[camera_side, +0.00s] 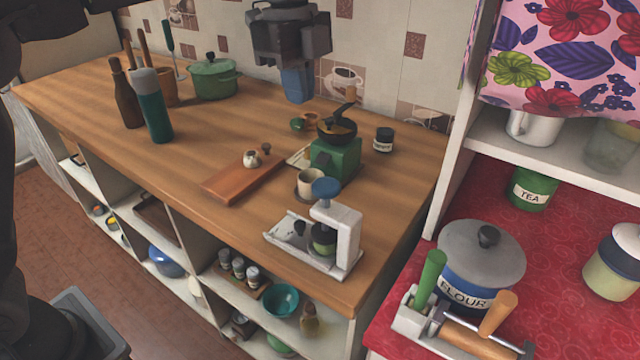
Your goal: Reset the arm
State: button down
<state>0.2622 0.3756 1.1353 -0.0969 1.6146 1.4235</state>
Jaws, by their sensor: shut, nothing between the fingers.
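My gripper (297,85) hangs from a dark grey wrist at the top middle, pointing down. Its blue fingers are together and I see nothing held between them. It appears above the back part of the wooden counter (215,125), in front of the tiled wall. A green coffee grinder (335,157) with a dark bowl and crank stands below and to the right of it in the picture. How high the fingertips are above the counter is hard to tell.
A green pot (213,80), dark bottle (126,95) and teal bottle (152,105) stand at left. A wooden board (235,182), a cup (309,182) and a white press (343,235) are nearer. A red counter (420,225) holds a flour pot (470,265). The counter's middle-left is clear.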

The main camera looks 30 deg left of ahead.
jog(key=s+a+f+n+t, duration=0.1)
jog(key=s+a+n+t, duration=0.1)
jog(key=s+a+n, duration=0.45)
jog(key=s+a+f+n+t, duration=0.15)
jog(key=s+a+n, duration=0.25)
jog(key=s+n, duration=0.4)
jog(key=s+a+f+n+t+y, duration=0.1)
jog(key=s+a+f+n+t, duration=0.1)
jog(key=s+f+n, duration=0.3)
jog(key=s+a+f, duration=0.1)
jog(key=s+f, duration=0.1)
jog(key=s, duration=0.1)
jog(key=shift+s, duration=0.15)
